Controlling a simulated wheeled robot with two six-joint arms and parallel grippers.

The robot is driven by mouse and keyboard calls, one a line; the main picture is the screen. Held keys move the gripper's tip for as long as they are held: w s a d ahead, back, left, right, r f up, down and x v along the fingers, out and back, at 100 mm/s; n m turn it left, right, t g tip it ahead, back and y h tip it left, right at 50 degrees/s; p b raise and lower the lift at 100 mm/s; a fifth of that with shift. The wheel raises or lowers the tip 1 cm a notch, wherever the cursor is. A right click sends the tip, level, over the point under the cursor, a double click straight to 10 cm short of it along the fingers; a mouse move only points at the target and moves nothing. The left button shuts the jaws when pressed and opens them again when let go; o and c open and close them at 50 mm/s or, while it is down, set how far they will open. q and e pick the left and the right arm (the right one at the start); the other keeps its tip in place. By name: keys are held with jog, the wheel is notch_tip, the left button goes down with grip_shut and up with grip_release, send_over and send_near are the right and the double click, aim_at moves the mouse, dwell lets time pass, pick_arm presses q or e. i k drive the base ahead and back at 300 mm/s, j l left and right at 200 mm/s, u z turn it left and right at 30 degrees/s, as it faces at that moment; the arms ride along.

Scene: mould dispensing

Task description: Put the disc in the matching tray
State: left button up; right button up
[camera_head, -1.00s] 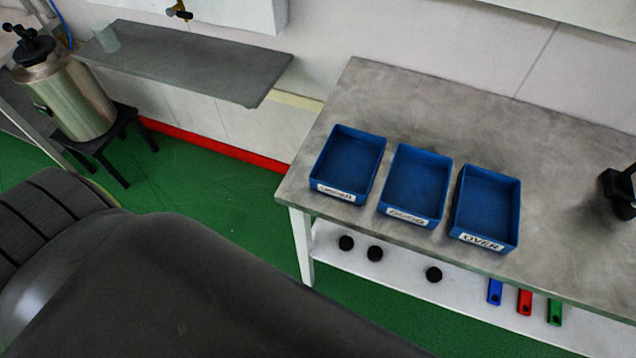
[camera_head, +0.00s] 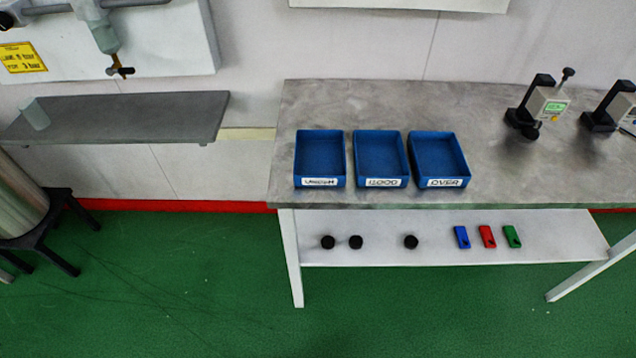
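Three blue trays stand side by side on the grey table: the left tray (camera_head: 320,183) has a label that is hard to read, perhaps UNDER. The middle tray (camera_head: 381,183) seems to read GOOD, and the right tray (camera_head: 441,183) reads OVER. All three look empty. Neither of my grippers is in view.
A gauge with a green display (camera_head: 555,107) stands on the table (camera_head: 480,190), with a second device (camera_head: 607,112) at its right. Blue (camera_head: 462,237), red (camera_head: 487,236) and green (camera_head: 512,236) tags lie on the lower shelf (camera_head: 380,258). Green floor (camera_head: 180,290) is open in front.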

aim_at(530, 132)
jog(key=i+l+z, duration=0.25)
jog(key=l, duration=0.35)
jog(key=i+l+z, duration=0.25)
jog(key=l, duration=0.25)
jog(key=i+l+z, duration=0.25)
jog(key=i+l, duration=0.2)
